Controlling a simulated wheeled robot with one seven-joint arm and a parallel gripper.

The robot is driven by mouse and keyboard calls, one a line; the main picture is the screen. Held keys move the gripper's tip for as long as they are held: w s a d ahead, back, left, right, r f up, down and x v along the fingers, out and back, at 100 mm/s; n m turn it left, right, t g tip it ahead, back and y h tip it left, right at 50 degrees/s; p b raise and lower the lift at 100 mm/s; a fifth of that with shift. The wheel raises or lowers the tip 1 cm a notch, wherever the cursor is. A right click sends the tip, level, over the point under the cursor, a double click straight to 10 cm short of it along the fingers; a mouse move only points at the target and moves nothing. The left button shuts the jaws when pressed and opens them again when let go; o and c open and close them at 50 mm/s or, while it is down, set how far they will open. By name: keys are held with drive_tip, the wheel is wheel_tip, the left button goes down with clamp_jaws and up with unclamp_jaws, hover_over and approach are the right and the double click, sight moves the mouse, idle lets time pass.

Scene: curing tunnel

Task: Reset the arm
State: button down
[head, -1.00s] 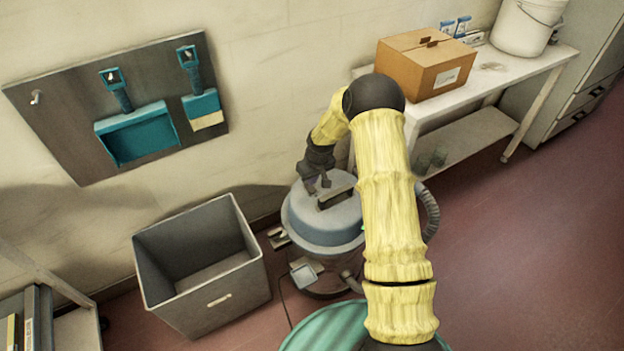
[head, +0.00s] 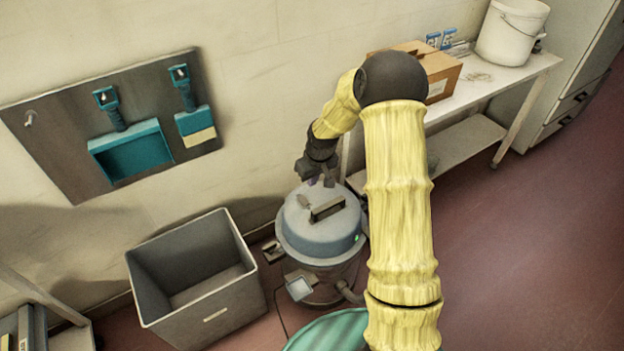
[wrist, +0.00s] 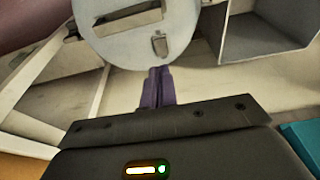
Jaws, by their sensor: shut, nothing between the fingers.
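My arm, in a yellow sleeve, reaches over the scene in the head view. My gripper (head: 322,180) hangs just above and behind the lid of a grey-blue drum-shaped vacuum (head: 318,240). In the wrist view the two dark purple fingers of my gripper (wrist: 158,85) are together with nothing between them. The round lid of the vacuum (wrist: 112,40) shows beyond the fingertips, with its handle and a latch.
An open grey bin (head: 205,315) stands left of the vacuum. A white bench (head: 500,85) at the right carries a cardboard box (head: 440,75) and a white bucket (head: 510,30). Floor at the right is clear.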

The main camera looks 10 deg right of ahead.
drive_tip(key=s+a+r+m, duration=0.1)
drive_tip(key=s+r, duration=0.4)
drive_tip(key=s, duration=0.4)
drive_tip(key=s+r+m, duration=0.1)
drive_tip(key=s+r, duration=0.3)
drive_tip(key=s, duration=0.4)
drive_tip(key=s+a+r+m, duration=0.1)
drive_tip(key=s+r+m, duration=0.1)
drive_tip(key=s+r, duration=0.5)
drive_tip(key=w+a+p+v, duration=0.1)
drive_tip(key=p+v, duration=1.2)
drive_tip(key=p, duration=0.3)
drive_tip(key=shift+w+d+r+h, duration=0.3)
drive_tip(key=shift+r+h, duration=0.1)
drive_tip(key=shift+r, duration=0.2)
drive_tip(key=shift+d, duration=0.1)
